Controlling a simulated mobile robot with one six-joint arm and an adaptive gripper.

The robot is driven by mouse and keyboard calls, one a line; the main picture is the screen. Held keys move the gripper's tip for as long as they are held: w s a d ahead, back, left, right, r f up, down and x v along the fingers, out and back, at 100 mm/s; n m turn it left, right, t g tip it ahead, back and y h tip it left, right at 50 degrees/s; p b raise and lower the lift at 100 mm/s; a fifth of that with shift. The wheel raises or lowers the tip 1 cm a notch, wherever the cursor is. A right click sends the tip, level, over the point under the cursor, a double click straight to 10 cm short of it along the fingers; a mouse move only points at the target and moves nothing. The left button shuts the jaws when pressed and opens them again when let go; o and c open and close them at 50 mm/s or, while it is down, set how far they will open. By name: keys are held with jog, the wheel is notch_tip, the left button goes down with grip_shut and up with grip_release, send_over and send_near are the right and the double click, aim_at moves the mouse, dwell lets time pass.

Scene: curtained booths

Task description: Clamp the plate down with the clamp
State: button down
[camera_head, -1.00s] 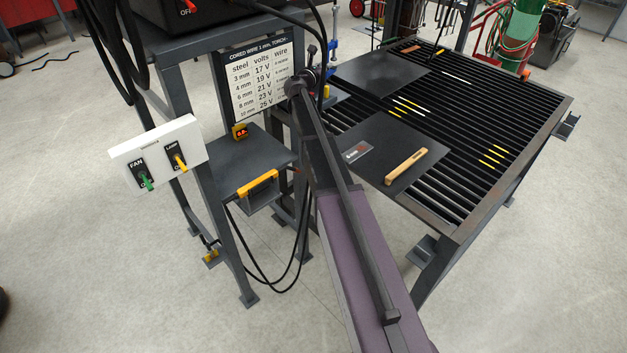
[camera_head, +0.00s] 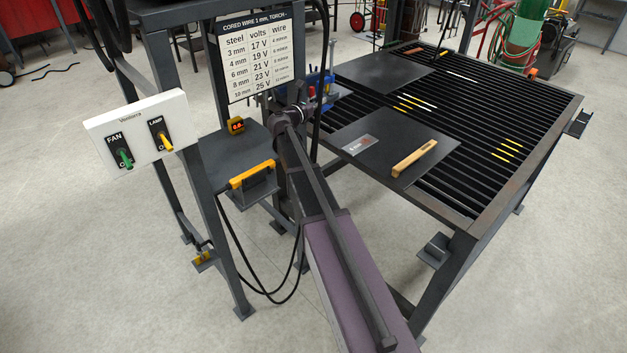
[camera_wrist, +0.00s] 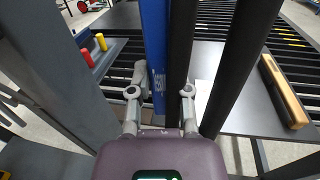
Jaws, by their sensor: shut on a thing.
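The clamp (camera_wrist: 155,40) shows in the wrist view as a blue upright bar between my fingers. My gripper (camera_wrist: 160,95) is shut on that bar. A second dark plate (camera_head: 375,72) lies farther back. The clamp's jaws are not clearly visible.
A wooden-handled tool (camera_head: 414,158) lies on the near plate. Dark hoses (camera_wrist: 238,65) cross just right of the clamp. A grey post (camera_wrist: 45,75) stands close at left, near red and yellow items (camera_wrist: 87,57). A switch box (camera_head: 140,130) and chart (camera_head: 254,57) stand left.

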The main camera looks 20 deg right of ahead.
jog(key=s+a+f+g+b, duration=0.1)
jog(key=s+a+f+b, duration=0.1)
jog(key=f+b, duration=0.4)
jog(key=s+a+f+m+g+h+b, duration=0.1)
jog(key=s+a+f+b, duration=0.1)
jog(key=s+f+b, duration=0.3)
jog(key=s+a+f+m+b, duration=0.1)
jog(key=s+a+f+b, duration=0.1)
jog(key=s+f+b, duration=0.2)
notch_tip(320, 180, down, 4)
jog(key=b, duration=0.3)
jog(key=shift+s+a+g, duration=0.15)
jog(key=shift+a+g, duration=0.1)
jog(key=shift+g, duration=0.15)
jog(key=shift+d, duration=0.3)
jog(key=x, duration=1.2)
dwell(1.6)
jog(key=shift+d+r, duration=0.15)
jog(key=shift+d, duration=0.05)
dwell(1.3)
jog(key=shift+c, duration=2.4)
grip_release()
jog(key=shift+a, duration=0.1)
